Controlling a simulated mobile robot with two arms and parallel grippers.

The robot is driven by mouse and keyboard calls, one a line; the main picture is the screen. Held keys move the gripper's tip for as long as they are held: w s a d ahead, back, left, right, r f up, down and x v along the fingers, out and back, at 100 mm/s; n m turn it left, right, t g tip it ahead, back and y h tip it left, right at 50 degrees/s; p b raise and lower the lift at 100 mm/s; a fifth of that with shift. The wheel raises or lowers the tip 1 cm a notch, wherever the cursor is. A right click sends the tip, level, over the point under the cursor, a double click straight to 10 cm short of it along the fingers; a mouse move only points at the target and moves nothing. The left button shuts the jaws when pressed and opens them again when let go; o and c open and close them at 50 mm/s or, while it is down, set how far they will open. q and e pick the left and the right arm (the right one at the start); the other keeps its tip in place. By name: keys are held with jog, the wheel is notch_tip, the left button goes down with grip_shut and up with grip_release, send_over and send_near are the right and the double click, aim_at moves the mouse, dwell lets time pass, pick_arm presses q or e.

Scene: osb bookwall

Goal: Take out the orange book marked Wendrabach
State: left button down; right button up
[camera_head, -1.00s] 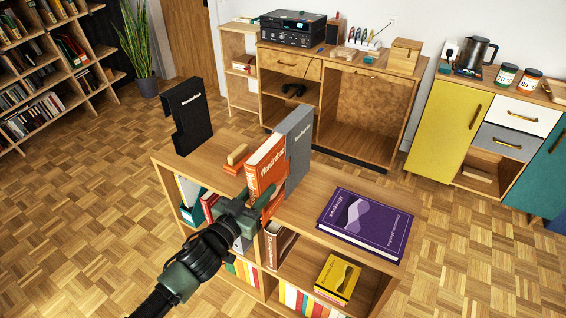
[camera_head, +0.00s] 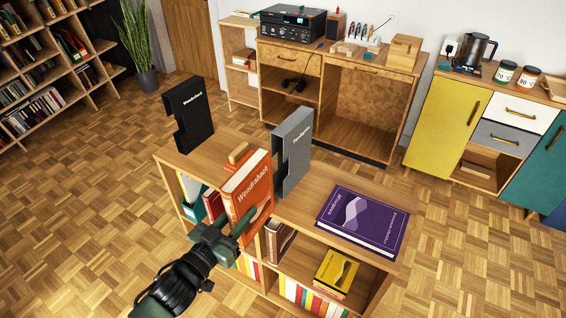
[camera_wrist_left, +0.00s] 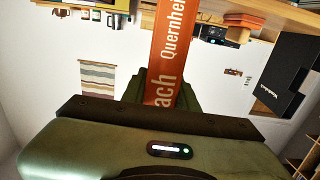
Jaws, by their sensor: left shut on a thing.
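The orange book marked Wendrabach (camera_head: 247,190) is in the head view, upright and slightly tilted, in front of the low shelf's top. My left gripper (camera_head: 238,232) is shut on the lower part of this book. In the left wrist view the book's orange spine (camera_wrist_left: 172,50) rises from between the fingers, with "Quernhe…" and "…ach" readable. A grey slipcase (camera_head: 292,152) stands upright behind and to the right of the book. A black slipcase (camera_head: 188,115) with a notched edge stands at the far left of the top. My right gripper is not in view.
A purple book (camera_head: 362,222) lies flat on the right of the low shelf's top (camera_head: 285,209). Open floor lies left.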

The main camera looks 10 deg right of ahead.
aim_at(233, 223)
pick_arm(q)
jog(key=shift+r+p+v, duration=0.2)
jog(key=shift+p+v, duration=0.4)
jog(key=shift+v, duration=2.1)
jog(key=shift+d, duration=0.1)
